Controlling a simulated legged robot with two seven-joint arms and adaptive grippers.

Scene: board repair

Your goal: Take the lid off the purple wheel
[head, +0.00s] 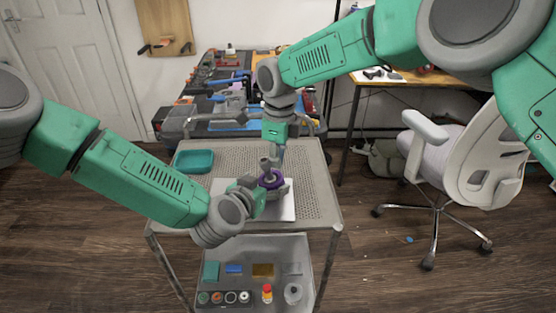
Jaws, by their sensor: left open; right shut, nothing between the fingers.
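The purple wheel (271,181) is small in the head view, on a white board (289,207) on the cart's top. A grey piece (266,164) stands above the wheel; I cannot tell whether it is the lid or part of a gripper. My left gripper (266,187) is open, low beside the wheel, its fingers near the wheel's sides; contact is unclear. My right gripper (273,162) comes down from above, shut and empty, close over the wheel. The grippers hide much of the wheel.
A teal tray (194,162) sits on the perforated cart top (312,190), left of the board. The lower shelf (250,250) holds several small parts. A cluttered workbench (215,95) stands behind. An office chair (460,165) is at the right.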

